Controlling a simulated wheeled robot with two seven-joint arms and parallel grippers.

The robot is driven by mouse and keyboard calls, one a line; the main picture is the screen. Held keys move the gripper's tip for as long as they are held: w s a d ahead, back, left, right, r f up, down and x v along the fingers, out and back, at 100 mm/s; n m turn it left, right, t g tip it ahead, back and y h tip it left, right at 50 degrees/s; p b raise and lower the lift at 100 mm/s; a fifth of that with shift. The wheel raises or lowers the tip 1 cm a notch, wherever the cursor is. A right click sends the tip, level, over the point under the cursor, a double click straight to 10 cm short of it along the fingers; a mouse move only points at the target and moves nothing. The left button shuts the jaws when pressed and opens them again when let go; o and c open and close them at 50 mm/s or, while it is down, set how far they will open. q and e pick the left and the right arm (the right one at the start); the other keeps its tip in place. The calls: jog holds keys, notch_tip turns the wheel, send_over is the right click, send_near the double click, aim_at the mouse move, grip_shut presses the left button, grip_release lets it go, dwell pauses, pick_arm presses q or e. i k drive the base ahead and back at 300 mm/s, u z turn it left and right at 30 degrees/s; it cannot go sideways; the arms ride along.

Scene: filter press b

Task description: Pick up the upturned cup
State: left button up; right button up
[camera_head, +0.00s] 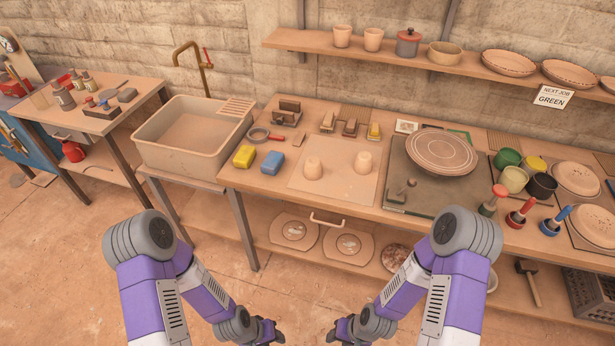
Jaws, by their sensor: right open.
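My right gripper (336,333) is open and empty at the bottom edge of the view, low in front of the bench and well short of the cups. My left gripper (276,335) is beside it at the bottom edge, apart from everything; its jaws are too small to judge.
A yellow sponge (244,156) and a blue sponge (273,162) lie left of the mat. A round plate (441,150) sits on a dark board at the right. Coloured pots and stamps crowd the right end. The bench's front edge lies between my grippers and the cups.

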aim_at(313, 170)
jog(key=u, duration=1.85)
jog(key=i, duration=1.25)
jog(key=z, duration=0.95)
